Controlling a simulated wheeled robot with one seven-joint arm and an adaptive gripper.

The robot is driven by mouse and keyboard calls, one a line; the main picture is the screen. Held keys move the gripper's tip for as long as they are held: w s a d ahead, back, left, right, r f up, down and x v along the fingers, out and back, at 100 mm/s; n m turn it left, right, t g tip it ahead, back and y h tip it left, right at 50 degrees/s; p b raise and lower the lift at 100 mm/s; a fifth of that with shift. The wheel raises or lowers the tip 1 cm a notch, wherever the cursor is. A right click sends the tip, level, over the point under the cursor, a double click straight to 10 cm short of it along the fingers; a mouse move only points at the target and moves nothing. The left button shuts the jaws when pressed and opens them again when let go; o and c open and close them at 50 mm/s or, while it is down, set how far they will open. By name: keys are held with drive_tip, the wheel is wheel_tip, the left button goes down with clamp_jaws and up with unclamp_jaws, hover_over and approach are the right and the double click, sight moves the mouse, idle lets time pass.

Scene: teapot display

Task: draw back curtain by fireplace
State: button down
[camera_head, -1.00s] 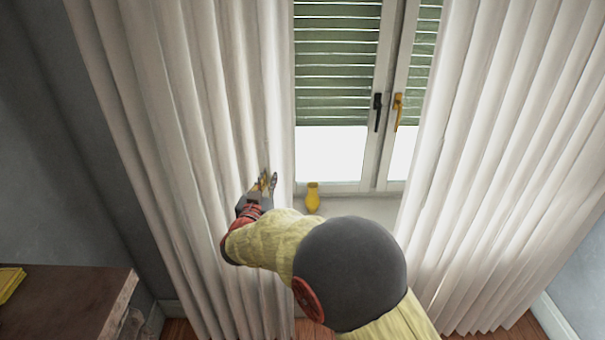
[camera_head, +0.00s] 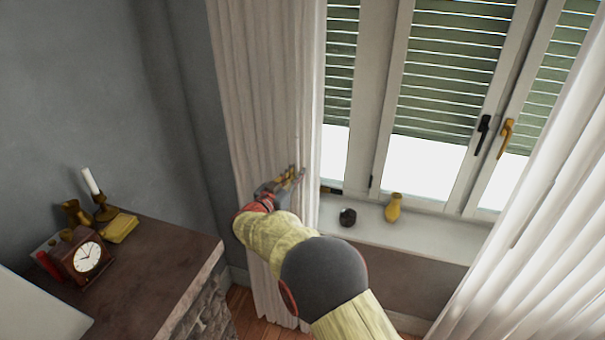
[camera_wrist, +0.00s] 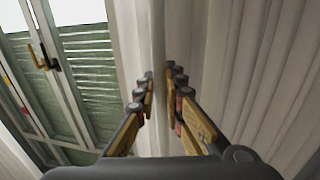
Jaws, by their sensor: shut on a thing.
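The white left curtain (camera_head: 262,90) hangs beside the fireplace, bunched into a narrow bundle at the left of the window (camera_head: 450,80). My gripper (camera_head: 290,178) is shut on the curtain's inner edge at about sill height. In the wrist view a fold of the curtain (camera_wrist: 156,50) runs between the fingers of my gripper (camera_wrist: 161,85). The right curtain (camera_head: 540,200) hangs spread out at the right.
The fireplace mantel (camera_head: 165,255) stands close at the left, with a clock (camera_head: 88,256), a candlestick (camera_head: 104,210) and a yellow object (camera_head: 120,228). A yellow vase (camera_head: 393,208) and a dark round object (camera_head: 347,217) stand on the sill (camera_head: 430,235).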

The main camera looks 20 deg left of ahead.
drive_tip(key=c, duration=1.9)
unclamp_jaws()
drive_tip(key=shift+s, duration=0.1)
drive_tip(key=s+a, duration=0.2)
drive_tip(key=s, duration=0.9)
drive_tip(key=shift+s+a, duration=0.2)
drive_tip(key=shift+s, duration=0.05)
